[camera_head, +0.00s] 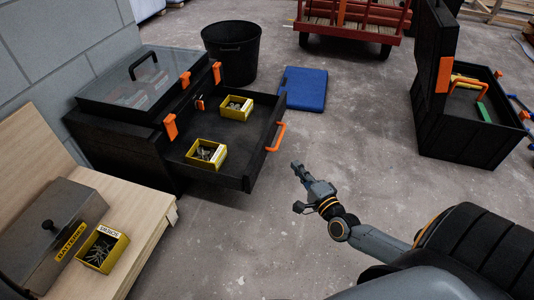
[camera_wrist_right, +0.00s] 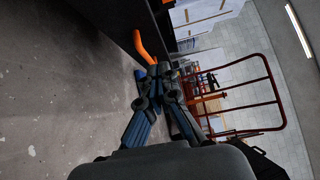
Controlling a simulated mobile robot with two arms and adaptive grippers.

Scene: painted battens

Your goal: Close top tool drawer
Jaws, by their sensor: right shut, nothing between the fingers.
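The top tool drawer (camera_head: 239,132) of the black toolbox (camera_head: 119,128) is pulled out to the right. It has an orange handle (camera_head: 276,136) on its front and holds two yellow boxes of hardware, one near the back (camera_head: 236,107) and one near the front (camera_head: 206,154). My right gripper (camera_head: 297,170) is shut and empty, in front of the drawer, to the right of and below the handle in the head view. In the right wrist view its fingers (camera_wrist_right: 158,72) appear close to the orange handle (camera_wrist_right: 144,46); whether they touch is unclear. My left gripper is out of view.
A wooden bench (camera_head: 152,225) at lower left carries a batteries box (camera_head: 48,217) and a yellow screws box (camera_head: 103,248). An open black case (camera_head: 458,132) stands at right. The floor between is clear.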

